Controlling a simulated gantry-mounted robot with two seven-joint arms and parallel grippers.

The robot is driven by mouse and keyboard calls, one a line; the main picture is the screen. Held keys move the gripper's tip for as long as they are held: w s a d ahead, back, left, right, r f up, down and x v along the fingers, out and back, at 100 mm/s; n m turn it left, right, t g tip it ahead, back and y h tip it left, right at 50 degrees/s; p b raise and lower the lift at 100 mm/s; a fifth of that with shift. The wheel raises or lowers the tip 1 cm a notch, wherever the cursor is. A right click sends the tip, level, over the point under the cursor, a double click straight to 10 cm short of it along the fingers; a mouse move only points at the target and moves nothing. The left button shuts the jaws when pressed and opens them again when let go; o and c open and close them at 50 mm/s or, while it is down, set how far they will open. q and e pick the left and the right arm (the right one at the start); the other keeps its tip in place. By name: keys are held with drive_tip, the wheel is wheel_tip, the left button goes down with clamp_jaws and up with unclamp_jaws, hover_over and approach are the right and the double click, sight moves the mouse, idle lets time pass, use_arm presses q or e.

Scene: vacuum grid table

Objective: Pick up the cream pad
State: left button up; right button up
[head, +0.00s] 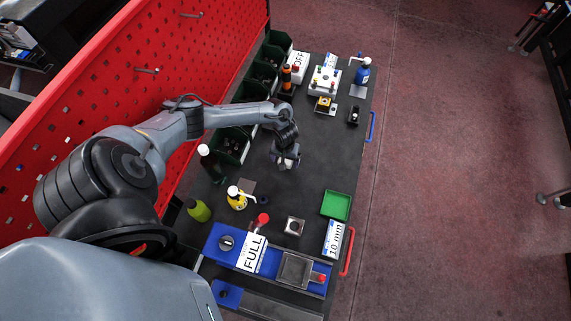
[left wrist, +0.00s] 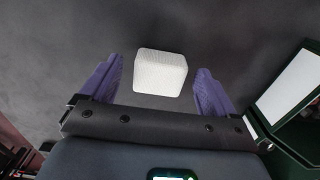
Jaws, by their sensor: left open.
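The cream pad (left wrist: 160,73) is a small pale block on the dark table top in the left wrist view. My left gripper (left wrist: 159,88) is open, with one purple finger on each side of the pad and a gap to it on both sides. I cannot tell how far above the table the fingertips are. My right gripper is not in view.
Dark green bins (head: 232,145) line the red perforated panel (head: 140,75). A green tray (head: 336,205) lies at the right edge. The table around the gripper is mostly clear.

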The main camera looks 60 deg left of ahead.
use_arm(q)
drive_tip(key=shift+f, duration=0.35)
drive_tip(key=c, duration=1.1)
drive_tip(key=shift+o, duration=0.2)
drive_tip(key=shift+r, duration=0.2)
